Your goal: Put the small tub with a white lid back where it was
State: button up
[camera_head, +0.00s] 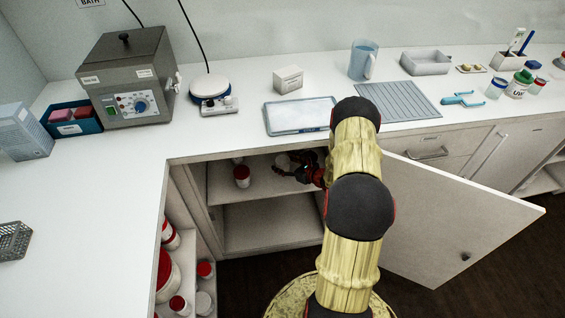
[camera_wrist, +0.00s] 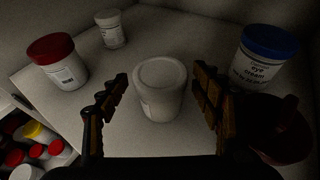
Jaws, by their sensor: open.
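The small tub with a white lid (camera_wrist: 162,90) stands upright on a cabinet shelf in the wrist view, between the two fingers of my gripper (camera_wrist: 160,105). The fingers are open, with a gap visible on both sides of the tub. In the head view my gripper (camera_head: 300,172) reaches into the open cabinet, on its upper shelf (camera_head: 226,192). A pale round shape (camera_head: 283,162), likely the tub, shows beside the fingers there, partly hidden by them.
On the same shelf stand a red-lidded tub (camera_wrist: 56,62), another white-lidded tub (camera_wrist: 111,28) farther back and a blue-lidded tub (camera_wrist: 264,58) close to the right finger. A dark red object (camera_wrist: 280,128) lies at right. The cabinet door (camera_head: 445,220) stands open.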

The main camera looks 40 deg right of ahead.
jog(key=p+v, duration=0.3)
jog(key=v, duration=0.7)
jog(key=shift+s, duration=0.35)
jog(key=shift+r, duration=0.15)
